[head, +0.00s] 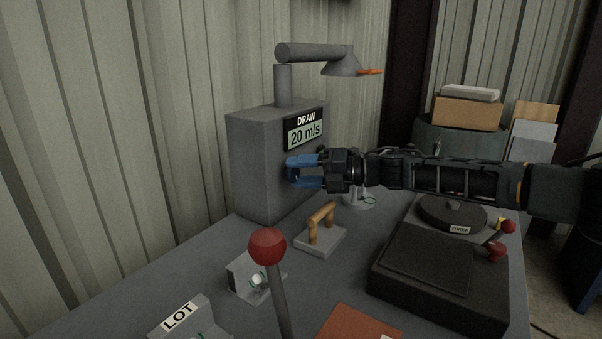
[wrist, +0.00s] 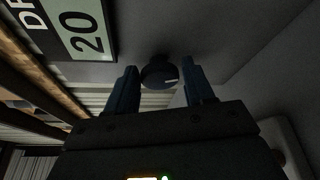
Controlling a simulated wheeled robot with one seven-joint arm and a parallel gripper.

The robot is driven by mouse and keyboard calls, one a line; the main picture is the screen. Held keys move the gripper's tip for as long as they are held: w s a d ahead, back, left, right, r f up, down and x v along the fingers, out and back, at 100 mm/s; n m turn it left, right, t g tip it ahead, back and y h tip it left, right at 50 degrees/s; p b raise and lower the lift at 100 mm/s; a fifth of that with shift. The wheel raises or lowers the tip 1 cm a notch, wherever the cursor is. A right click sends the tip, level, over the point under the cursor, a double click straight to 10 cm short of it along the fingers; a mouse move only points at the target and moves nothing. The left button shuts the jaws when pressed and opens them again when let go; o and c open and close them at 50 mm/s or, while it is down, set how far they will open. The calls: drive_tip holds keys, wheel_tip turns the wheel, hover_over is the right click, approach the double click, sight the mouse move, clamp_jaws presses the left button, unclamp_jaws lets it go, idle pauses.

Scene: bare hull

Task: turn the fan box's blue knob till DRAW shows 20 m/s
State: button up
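The grey fan box (head: 262,165) stands at the back left of the bench with a pipe and hood on top. Its DRAW display (head: 305,131) reads 20 m/s. The display also shows, turned sideways, in the wrist view (wrist: 76,28). The round, dark bluish knob (wrist: 158,74) with a pale pointer mark shows in the wrist view, between my two fingertips, with a gap on each side. My gripper (head: 291,170) is open at the box's front face, and its blue fingers hide the knob in the head view. It also shows in the wrist view (wrist: 161,82).
A red-balled lever (head: 267,247) rises in the foreground. A wooden-handled block (head: 320,232), a small grey bracket (head: 252,278) and a LOT holder (head: 182,318) sit on the bench. Boxes (head: 468,112) are behind.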

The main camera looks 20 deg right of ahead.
drive_tip(key=shift+o, duration=1.4)
drive_tip(key=shift+s, duration=0.1)
drive_tip(key=v, duration=0.7)
drive_tip(key=shift+s+d+b, duration=0.15)
drive_tip(key=shift+d+b, duration=0.15)
drive_tip(key=shift+b, duration=0.05)
drive_tip(key=shift+r, duration=0.1)
drive_tip(key=shift+s, duration=0.1)
